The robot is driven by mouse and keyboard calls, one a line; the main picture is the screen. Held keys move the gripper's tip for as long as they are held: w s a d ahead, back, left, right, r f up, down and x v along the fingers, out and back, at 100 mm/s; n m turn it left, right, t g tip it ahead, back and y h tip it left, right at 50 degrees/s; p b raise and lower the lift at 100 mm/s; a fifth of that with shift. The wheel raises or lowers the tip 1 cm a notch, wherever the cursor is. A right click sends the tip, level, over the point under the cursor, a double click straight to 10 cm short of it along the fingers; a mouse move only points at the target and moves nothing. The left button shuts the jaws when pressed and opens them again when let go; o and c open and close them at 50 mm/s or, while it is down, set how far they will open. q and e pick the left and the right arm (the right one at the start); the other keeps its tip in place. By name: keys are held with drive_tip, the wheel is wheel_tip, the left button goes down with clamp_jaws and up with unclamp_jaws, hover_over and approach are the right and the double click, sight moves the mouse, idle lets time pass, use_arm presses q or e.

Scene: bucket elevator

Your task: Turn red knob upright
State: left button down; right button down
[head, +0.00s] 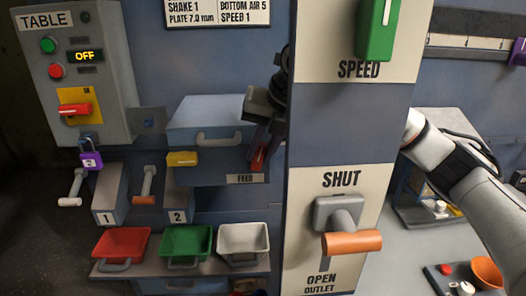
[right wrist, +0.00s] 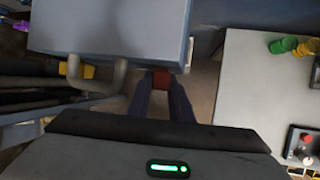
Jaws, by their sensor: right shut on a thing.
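A red knob (head: 259,159) sits on the blue-grey machine front, just above the FEED label. In the head view it leans a little, its top to the right. My right gripper (head: 257,148) reaches down to it from behind the cream column and is shut on it. In the right wrist view the red knob (right wrist: 161,79) shows between the tips of the two dark fingers (right wrist: 161,92). The fingers hide part of it. Another red handle (head: 75,109) lies nearly level on a yellow plate on the TABLE panel. My left gripper is not in view.
The cream column (head: 334,128), with an orange outlet handle (head: 352,242), stands right beside my right gripper. A blue box (head: 210,113) with a grey handle is to the left. Red (head: 121,243), green (head: 187,241) and white (head: 243,239) bins sit below.

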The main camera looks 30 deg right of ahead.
drive_tip(key=shift+w+a+n+g+h, duration=0.15)
drive_tip(key=shift+g+h, duration=0.2)
drive_tip(key=shift+h, duration=0.25)
drive_tip(key=shift+s+a+n+g+h, duration=0.15)
drive_tip(key=shift+g+h, duration=0.2)
drive_tip(key=shift+h, duration=0.25)
drive_tip(key=shift+w, duration=0.1)
drive_tip(key=shift+f+h, duration=0.15)
drive_tip(key=shift+h, duration=0.15)
drive_tip(key=c, duration=1.6)
unclamp_jaws()
drive_tip(key=shift+d, duration=0.1)
drive_tip(key=shift+r, duration=0.2)
